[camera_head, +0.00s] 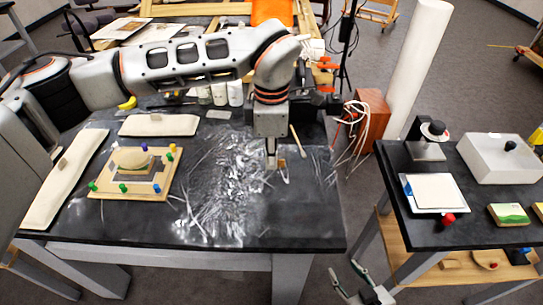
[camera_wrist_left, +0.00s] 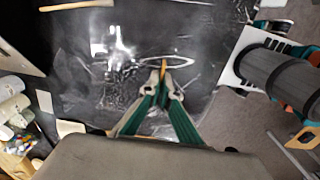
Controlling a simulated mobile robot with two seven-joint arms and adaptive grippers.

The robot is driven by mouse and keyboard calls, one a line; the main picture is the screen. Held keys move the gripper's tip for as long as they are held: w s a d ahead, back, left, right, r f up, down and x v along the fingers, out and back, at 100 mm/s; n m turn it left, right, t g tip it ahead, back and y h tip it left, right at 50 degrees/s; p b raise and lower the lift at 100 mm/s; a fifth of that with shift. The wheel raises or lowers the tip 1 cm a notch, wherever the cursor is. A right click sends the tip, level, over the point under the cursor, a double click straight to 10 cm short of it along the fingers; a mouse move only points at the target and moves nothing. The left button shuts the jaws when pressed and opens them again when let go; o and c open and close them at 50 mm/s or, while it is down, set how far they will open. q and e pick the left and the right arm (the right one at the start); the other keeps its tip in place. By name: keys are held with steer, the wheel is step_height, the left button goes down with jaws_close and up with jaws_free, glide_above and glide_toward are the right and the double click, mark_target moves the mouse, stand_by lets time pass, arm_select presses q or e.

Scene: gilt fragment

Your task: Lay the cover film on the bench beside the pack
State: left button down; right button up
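The pack (camera_head: 160,189) is a tan board with coloured pegs and an oval piece in its middle, on the left of the dark bench (camera_head: 310,225). A crinkled, clear, shiny sheet, seemingly the cover film (camera_head: 215,200), lies on the bench right of the pack; its edges are hard to make out. My left gripper (camera_head: 271,164) points down by its right side. In the left wrist view its fingertips (camera_wrist_left: 163,88) come together on a small orange tab (camera_wrist_left: 163,68) beside a pale oval outline; whether the tab joins the film is unclear. My right gripper (camera_head: 350,275) is open and empty, low beyond the bench.
A long pale cushion (camera_head: 65,180) and a shorter one (camera_head: 158,125) lie left of and behind the pack. Pale rolls (camera_head: 220,94) stand at the back. A thin stick (camera_head: 298,141) lies behind my left gripper. A second dark table (camera_head: 465,195) stands right, across a gap.

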arm_select(q)
steer(key=shift+f, duration=0.4)
steer(key=c, duration=2.3)
jaws_free()
steer(key=shift+r, duration=0.25)
step_height(320, 180, up, 13)
steer(key=shift+f+b, duration=0.1)
steer(key=shift+b, duration=0.2)
steer(key=shift+f, duration=0.1)
